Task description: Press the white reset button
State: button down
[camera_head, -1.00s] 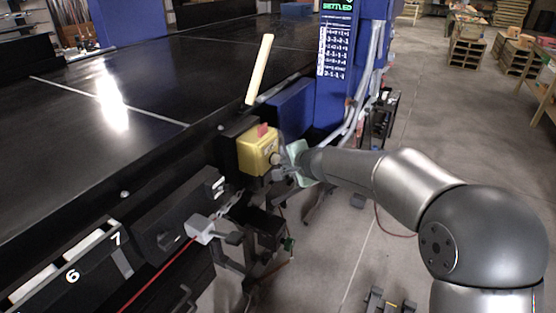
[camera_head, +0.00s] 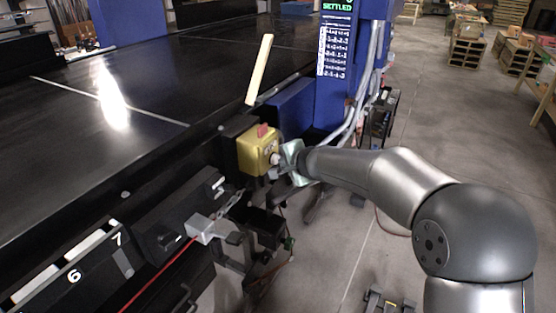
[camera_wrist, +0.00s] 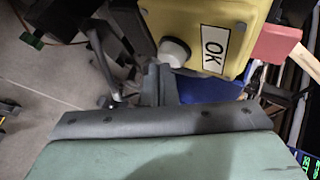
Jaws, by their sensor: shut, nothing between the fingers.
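The white reset button (camera_wrist: 174,52) is a round knob on the face of a yellow box, beside an "OK" label (camera_wrist: 214,47) in the wrist view. The yellow box (camera_head: 256,151) is mounted on the side of the conveyor, with a red part (camera_head: 262,130) on top. In the head view the white button (camera_head: 275,158) faces my arm. My gripper (camera_wrist: 160,75) is shut and empty, with its fingertips close to the button, just below it in the wrist view. I cannot tell whether they touch it. It also shows in the head view (camera_head: 279,169), partly hidden by the wrist.
The black conveyor (camera_head: 150,85) fills the left side. A blue column (camera_head: 335,75) with a display reading "SETTLED" stands behind the box. A grey latch piece (camera_head: 200,228) with a red cable lies below left. Open floor (camera_head: 450,130) is on the right.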

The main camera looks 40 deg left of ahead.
jog(key=shift+s+a, duration=0.1)
jog(key=shift+a, duration=0.15)
dwell(0.3)
jog(key=shift+d, duration=0.1)
jog(key=shift+d+b, duration=0.6)
jog(key=shift+d, duration=0.15)
jog(key=shift+w+d, duration=0.1)
jog(key=shift+w, duration=0.1)
jog(key=shift+w+d+b, duration=0.2)
jog(key=shift+d+b, duration=0.35)
jog(key=shift+d, duration=0.25)
jog(key=shift+w+d+b, duration=0.15)
jog(key=shift+d+b, duration=0.4)
jog(key=shift+d, duration=0.25)
jog(key=shift+w+d+b, duration=0.2)
jog(key=shift+d+b, duration=0.35)
jog(key=shift+d, duration=0.25)
